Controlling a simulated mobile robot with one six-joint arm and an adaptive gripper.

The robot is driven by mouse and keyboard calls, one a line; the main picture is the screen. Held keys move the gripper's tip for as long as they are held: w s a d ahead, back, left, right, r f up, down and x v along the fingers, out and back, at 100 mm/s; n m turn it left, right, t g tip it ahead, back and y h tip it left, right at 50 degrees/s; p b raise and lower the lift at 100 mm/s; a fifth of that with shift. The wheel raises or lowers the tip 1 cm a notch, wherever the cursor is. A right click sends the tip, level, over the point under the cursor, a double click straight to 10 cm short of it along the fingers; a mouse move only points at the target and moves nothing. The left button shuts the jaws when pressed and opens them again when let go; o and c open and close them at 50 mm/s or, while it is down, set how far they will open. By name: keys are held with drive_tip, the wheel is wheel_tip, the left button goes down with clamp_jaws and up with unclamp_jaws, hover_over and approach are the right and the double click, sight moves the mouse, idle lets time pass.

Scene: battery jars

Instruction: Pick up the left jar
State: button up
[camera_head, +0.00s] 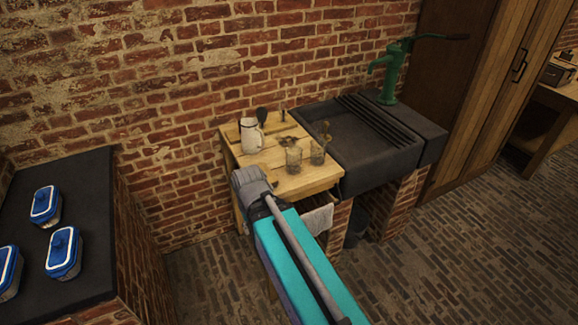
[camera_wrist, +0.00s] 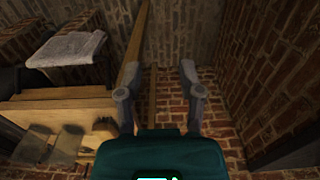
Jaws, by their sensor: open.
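The left jar (camera_head: 293,158) is clear glass and stands upright near the front right of a small wooden table. The right jar (camera_head: 317,153) stands close beside it, with something brownish showing at its top. In the wrist view two faint glass shapes show at the lower left; I cannot tell which is the left jar. My gripper (camera_wrist: 159,72) is open and empty, its fingers apart above the brick floor, off to the side of the table. In the head view my arm's end is in front of the table's left edge, apart from the jars; the fingertips are hidden there.
A white mug (camera_head: 251,136) and a dark utensil stand at the table's back left. A dark stone sink (camera_head: 364,145) with a green pump (camera_head: 391,72) adjoins on the right. Blue-lidded containers (camera_head: 64,252) sit on a black counter at left. A cloth (camera_head: 318,220) hangs below the table.

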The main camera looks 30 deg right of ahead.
drive_tip(key=shift+d, duration=0.3)
drive_tip(key=shift+d, duration=0.1)
drive_tip(key=n+h+b, duration=0.4)
drive_tip(key=n+h, duration=0.9)
drive_tip(key=n, duration=0.5)
approach(294, 160)
drive_tip(key=a+r, duration=0.3)
drive_tip(key=shift+s+a+r+h, duration=0.1)
drive_tip(key=shift+r+h, duration=0.1)
drive_tip(key=shift+h, duration=0.1)
drive_tip(key=shift+b, duration=0.3)
drive_tip(key=b+x, duration=0.3)
drive_tip(key=x, duration=0.5)
drive_tip(key=shift+d+f, duration=0.15)
drive_tip(key=shift+d, duration=0.05)
